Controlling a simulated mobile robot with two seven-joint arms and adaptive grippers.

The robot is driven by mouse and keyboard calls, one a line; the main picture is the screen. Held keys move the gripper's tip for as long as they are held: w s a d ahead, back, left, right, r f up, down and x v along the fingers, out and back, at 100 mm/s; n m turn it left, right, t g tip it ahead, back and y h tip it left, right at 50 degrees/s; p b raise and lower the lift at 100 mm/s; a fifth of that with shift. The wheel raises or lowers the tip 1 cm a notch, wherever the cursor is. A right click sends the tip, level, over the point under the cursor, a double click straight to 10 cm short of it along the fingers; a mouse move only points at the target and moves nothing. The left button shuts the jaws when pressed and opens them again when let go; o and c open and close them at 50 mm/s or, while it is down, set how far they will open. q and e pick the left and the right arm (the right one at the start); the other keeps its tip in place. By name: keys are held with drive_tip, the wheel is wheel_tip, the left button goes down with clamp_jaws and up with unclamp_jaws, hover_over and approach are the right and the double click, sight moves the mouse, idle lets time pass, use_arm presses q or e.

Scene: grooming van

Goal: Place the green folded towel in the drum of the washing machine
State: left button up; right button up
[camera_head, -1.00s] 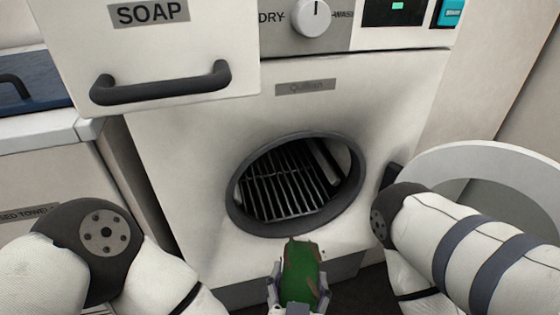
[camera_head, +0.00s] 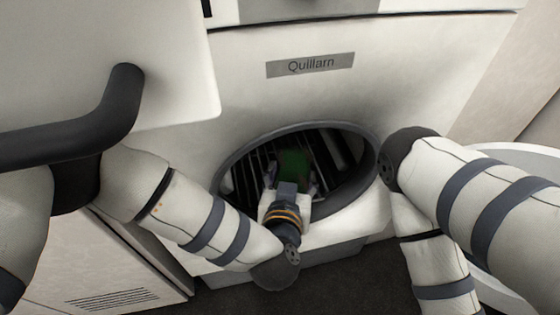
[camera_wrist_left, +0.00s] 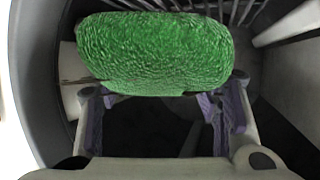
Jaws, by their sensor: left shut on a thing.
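The green folded towel (camera_head: 294,165) is inside the round opening of the washing machine (camera_head: 350,100), in front of the dark ribbed drum (camera_head: 340,150). My left gripper (camera_head: 291,182) reaches through the opening and is shut on the towel. In the left wrist view the towel (camera_wrist_left: 155,52) lies across the far ends of the fingers (camera_wrist_left: 165,100), with drum ribs (camera_wrist_left: 225,12) behind it. I cannot tell whether the towel touches the drum. My right arm is at the right, but its gripper is out of view.
The opening's dark rim (camera_head: 228,165) surrounds my left gripper closely. A white soap drawer front with a dark handle (camera_head: 110,125) juts out at the upper left, above my left arm. The round white door (camera_head: 510,152) stands open at the right, partly behind my right arm.

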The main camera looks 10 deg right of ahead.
use_arm(q)
drive_tip(key=w+b, duration=0.1)
drive_tip(key=w, duration=0.9)
drive_tip(key=f, duration=0.2)
drive_tip(key=f+b, duration=0.1)
drive_tip(key=f, duration=0.1)
drive_tip(key=f+b, duration=0.1)
drive_tip(key=f, duration=0.2)
drive_tip(key=shift+s, duration=0.25)
drive_tip(key=shift+w+f, duration=0.15)
use_arm(e)
drive_tip(key=x, duration=0.3)
drive_tip(key=shift+w, duration=0.15)
drive_tip(key=shift+f, duration=0.1)
use_arm(q)
drive_tip(key=o, duration=0.7)
drive_tip(key=shift+f, duration=0.1)
drive_tip(key=o, duration=0.5)
drive_tip(key=shift+c, duration=0.2)
